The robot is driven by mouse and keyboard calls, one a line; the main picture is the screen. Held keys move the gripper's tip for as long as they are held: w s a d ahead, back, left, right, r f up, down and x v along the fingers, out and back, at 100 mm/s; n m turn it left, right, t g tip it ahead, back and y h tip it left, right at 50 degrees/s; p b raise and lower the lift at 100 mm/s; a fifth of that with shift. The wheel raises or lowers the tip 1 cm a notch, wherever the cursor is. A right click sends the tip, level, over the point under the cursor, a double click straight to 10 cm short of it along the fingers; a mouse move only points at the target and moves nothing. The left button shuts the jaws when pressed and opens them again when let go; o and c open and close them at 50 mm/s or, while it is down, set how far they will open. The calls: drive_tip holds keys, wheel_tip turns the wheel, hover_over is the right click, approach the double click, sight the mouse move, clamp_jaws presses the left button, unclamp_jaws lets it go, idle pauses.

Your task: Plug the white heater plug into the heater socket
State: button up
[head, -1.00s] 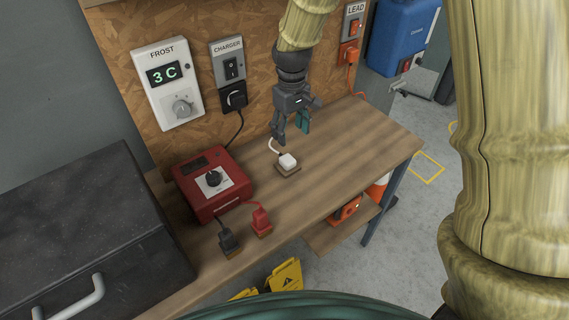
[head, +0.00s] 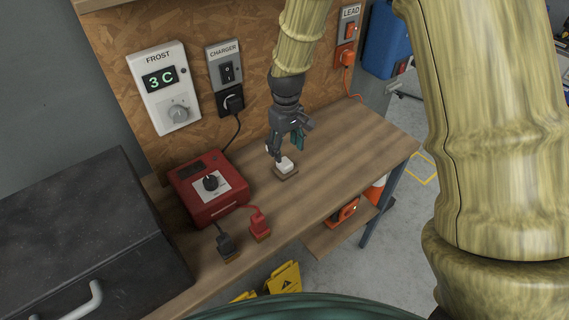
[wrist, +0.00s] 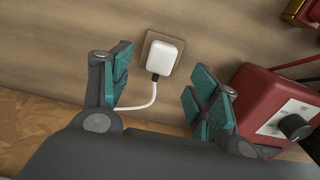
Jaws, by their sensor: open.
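The white heater plug (head: 285,165) rests on a small wooden block (head: 287,176) on the workbench. In the wrist view the white plug (wrist: 163,57) lies beyond and between my spread fingers, its white cord curving down toward the left finger. My gripper (head: 286,152) is open and empty, pointing down just above and behind the plug. It also shows in the wrist view (wrist: 158,95) with teal finger pads apart. A socket labelled as the heater's is not visible; the panel marked FROST (head: 165,87) reads 3 C on the wall.
A red charger box (head: 207,188) stands left of the plug. A CHARGER panel (head: 225,70) and LEAD panel (head: 347,28) hang on the board. The bench is clear to the right.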

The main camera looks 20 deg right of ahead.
sight(285, 162)
drive_tip(key=shift+f, duration=0.35)
drive_tip(key=shift+a+f+p, duration=0.15)
drive_tip(key=shift+f+p, duration=0.7)
drive_tip(key=shift+f, duration=0.35)
drive_tip(key=shift+f+p, duration=0.35)
drive_tip(key=shift+f, duration=1.05)
drive_tip(key=shift+c, duration=0.4)
drive_tip(key=c, duration=1)
